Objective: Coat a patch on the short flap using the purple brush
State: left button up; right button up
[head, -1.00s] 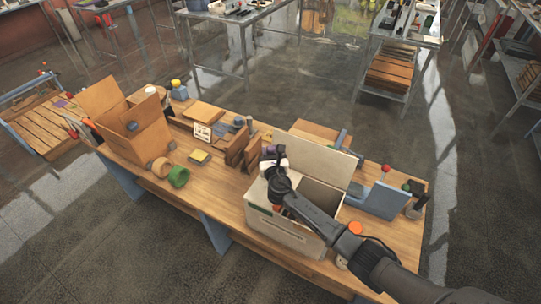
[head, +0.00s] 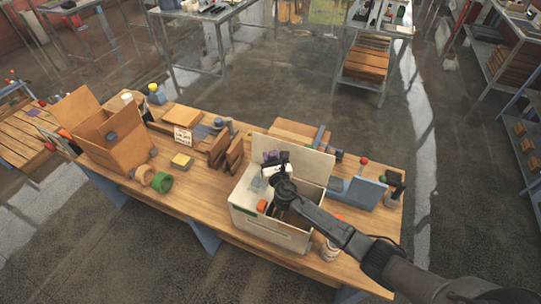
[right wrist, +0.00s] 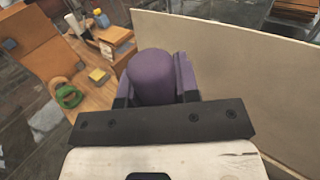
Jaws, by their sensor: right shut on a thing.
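My right gripper (head: 271,171) is over the left part of the open white box (head: 268,229) on the workbench. In the right wrist view, it is shut on a purple rounded thing (right wrist: 150,73), which looks like the purple brush's handle. The brush's bristles are hidden. The white box has a tall pale panel (head: 310,161) standing up at its back, also large at right in the wrist view (right wrist: 225,55). A brown cardboard box (head: 122,150) with raised flaps stands at the bench's left end. I cannot tell which flap is the short one. My left gripper is not in view.
Green (head: 162,182) and tan (head: 145,174) tape rolls, a yellow block (head: 181,161) and brown upright pieces (head: 234,155) lie left of the white box. A blue stand (head: 364,192) is to its right. A jar (head: 331,251) stands near the front edge.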

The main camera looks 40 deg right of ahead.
notch_tip(320, 180, up, 2)
jog(key=shift+w+r+p, duration=0.15)
jog(key=shift+r+p, duration=0.05)
jog(key=shift+p, duration=0.5)
pick_arm(q)
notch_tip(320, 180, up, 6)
jog(key=p, duration=0.4)
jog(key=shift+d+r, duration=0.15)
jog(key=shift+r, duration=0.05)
pick_arm(e)
notch_tip(320, 180, up, 4)
jog(key=shift+r, duration=0.1)
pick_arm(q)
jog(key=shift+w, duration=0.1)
